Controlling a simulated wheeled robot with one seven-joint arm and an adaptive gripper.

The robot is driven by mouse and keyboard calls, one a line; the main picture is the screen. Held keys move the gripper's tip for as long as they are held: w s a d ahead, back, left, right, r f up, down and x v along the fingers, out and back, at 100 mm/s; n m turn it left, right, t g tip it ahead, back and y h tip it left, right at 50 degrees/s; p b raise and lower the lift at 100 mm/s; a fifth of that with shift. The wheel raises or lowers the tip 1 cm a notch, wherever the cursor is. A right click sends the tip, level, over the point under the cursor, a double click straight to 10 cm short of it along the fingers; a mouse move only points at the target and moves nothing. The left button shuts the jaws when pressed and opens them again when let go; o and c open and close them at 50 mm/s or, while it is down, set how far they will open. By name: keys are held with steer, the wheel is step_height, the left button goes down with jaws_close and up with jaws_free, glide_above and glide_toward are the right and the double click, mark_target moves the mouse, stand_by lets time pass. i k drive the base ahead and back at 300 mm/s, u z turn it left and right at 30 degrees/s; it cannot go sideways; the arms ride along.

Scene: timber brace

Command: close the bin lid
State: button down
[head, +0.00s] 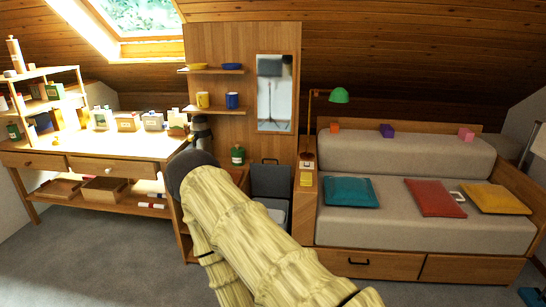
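A dark grey bin (271,181) seems to stand between a wooden cabinet and the sofa-bed, below the mirror. Its upright dark grey panel, with a black handle at the top, looks like a raised lid. A lighter grey surface (277,205) shows below the panel, partly hidden by my arm. I cannot tell for sure where lid and body meet. My arm, with a bamboo-like skin and a dark joint, crosses the lower middle and covers the bin's lower front. My gripper is not visible.
A wooden desk (88,164) with jars and boxes stands left. A sofa-bed (393,232) with teal, red and yellow cushions stands right, with drawers (370,264) below. A narrow wooden ledge (305,205) with a green lamp (339,95) borders the bin. Grey carpet (110,255) is clear at left.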

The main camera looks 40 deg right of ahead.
mark_target(273, 180)
steer(key=z, duration=0.6)
steer(key=i, duration=0.6)
steer(key=z, duration=0.7)
steer(key=i, duration=0.6)
steer(key=u, duration=0.1)
